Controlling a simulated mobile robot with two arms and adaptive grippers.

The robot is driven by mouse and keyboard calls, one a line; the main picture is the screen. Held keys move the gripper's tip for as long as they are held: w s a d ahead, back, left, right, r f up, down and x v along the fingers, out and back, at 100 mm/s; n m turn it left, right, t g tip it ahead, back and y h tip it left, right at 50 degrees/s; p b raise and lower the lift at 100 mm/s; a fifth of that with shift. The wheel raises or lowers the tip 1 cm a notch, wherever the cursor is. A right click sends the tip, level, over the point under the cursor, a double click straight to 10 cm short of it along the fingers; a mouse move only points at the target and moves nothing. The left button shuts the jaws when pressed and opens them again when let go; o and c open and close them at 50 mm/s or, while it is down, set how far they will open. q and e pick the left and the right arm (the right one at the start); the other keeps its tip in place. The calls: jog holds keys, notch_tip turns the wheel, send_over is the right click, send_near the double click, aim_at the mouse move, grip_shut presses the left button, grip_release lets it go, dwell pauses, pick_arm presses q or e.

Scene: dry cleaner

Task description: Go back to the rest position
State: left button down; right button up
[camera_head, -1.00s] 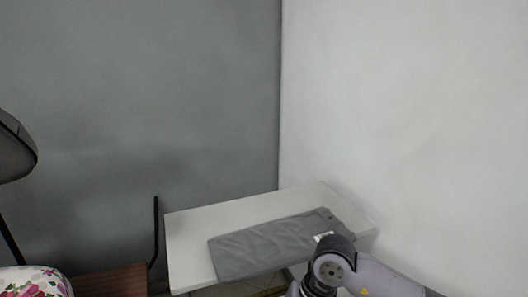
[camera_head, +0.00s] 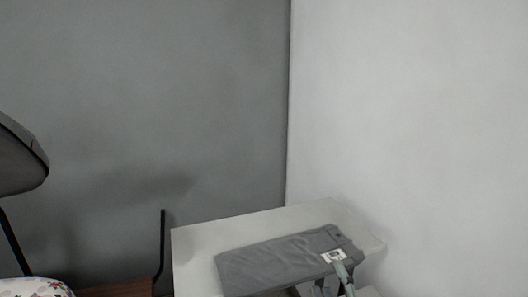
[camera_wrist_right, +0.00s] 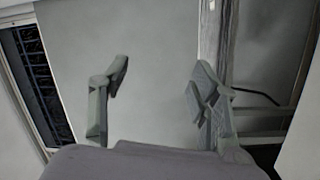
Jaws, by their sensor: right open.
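My right gripper (camera_head: 332,282) shows at the bottom edge of the head view, with its fingers in front of the near edge of a folded grey garment. In the right wrist view its two fingers (camera_wrist_right: 160,76) stand wide apart with nothing between them. The folded grey garment (camera_head: 275,262) lies flat on a white table (camera_head: 205,240) and carries a white tag (camera_head: 333,256). Whether the fingers touch the garment cannot be told. My left gripper is in neither view.
A grey wall (camera_head: 150,110) and a white wall (camera_head: 410,120) meet behind the table. At the left are a dark rounded object (camera_head: 18,155), a thin black post (camera_head: 162,240), a brown surface (camera_head: 118,290) and a floral cloth (camera_head: 32,287). The table's left strip is bare.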

jog(key=s+d+f+m+g+h, duration=0.25)
jog(key=s+f+m+g, duration=0.2)
jog(key=f, duration=0.35)
jog(key=s+d+f+m+g+h, duration=0.1)
jog(key=s+d+f+m+g, duration=0.35)
jog(key=f, duration=0.35)
jog(key=s+f+m+g+y, duration=0.1)
jog(key=s+f+m+g, duration=0.55)
jog(key=s, duration=0.95)
notch_tip(320, 180, down, 28)
jog(key=n+g, duration=0.1)
jog(key=n, duration=0.1)
jog(key=s+d+f+g+p, duration=0.1)
jog(key=s+d+f, duration=0.2)
jog(key=s+f, duration=1.2)
jog(key=shift+s+p, duration=0.35)
jog(key=shift+s, duration=0.4)
